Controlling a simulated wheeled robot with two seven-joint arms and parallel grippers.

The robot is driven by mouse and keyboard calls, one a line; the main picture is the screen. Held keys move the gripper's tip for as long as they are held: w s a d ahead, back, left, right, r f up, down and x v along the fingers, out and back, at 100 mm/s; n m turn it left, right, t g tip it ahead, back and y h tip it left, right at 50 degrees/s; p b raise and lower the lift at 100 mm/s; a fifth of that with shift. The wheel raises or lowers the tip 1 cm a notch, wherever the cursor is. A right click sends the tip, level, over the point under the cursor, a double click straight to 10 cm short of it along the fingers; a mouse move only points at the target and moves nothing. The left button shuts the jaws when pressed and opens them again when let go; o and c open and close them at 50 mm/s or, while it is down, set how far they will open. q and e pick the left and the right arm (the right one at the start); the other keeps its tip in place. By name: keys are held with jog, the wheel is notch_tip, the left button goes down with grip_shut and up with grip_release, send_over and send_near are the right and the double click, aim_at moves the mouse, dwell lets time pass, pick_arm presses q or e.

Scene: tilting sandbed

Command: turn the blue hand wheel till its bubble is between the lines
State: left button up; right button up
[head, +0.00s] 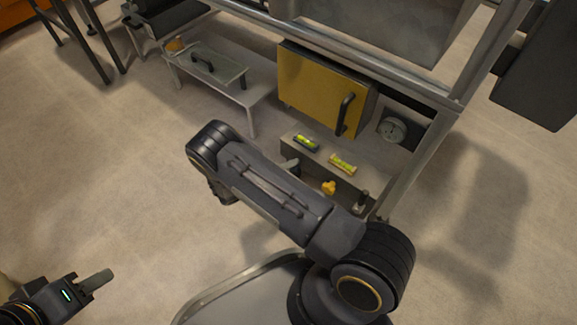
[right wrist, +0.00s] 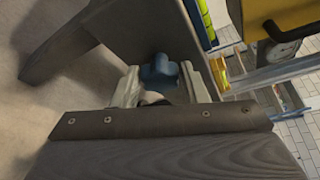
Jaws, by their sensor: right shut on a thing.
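The blue hand wheel (right wrist: 158,72) shows in the right wrist view, on the front of a grey bench (head: 325,165); my arm hides it in the head view. My right gripper (right wrist: 163,84) is shut on the wheel, a finger on either side. On the bench top lie a blue-framed level (head: 306,143) and a yellow-framed level (head: 342,162), both with yellow-green vials. The bubbles are too small to place against the lines. My left gripper (head: 97,281) is at the lower left, over bare floor and apart from everything; its finger gap cannot be made out.
A yellow hand wheel (head: 328,187) sits on the bench front, right of my right forearm. Behind stand a yellow cabinet door (head: 318,88) with a black handle, a round gauge (head: 392,129) and a metal frame. A low grey table (head: 215,75) is further left. Floor at left is clear.

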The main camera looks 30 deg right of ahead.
jog(key=n+h, duration=0.1)
jog(key=n, duration=0.2)
jog(key=n+h, duration=0.1)
jog(key=n, duration=0.3)
jog(key=f+n+h, duration=0.1)
jog(key=n+h, duration=0.1)
jog(key=n, duration=0.2)
jog(key=shift+n+t, duration=0.3)
jog(key=shift+t, duration=0.1)
dwell(0.3)
jog(key=o, duration=0.9)
jog(key=shift+o, duration=0.2)
jog(key=v, duration=0.8)
jog(key=shift+d, duration=0.1)
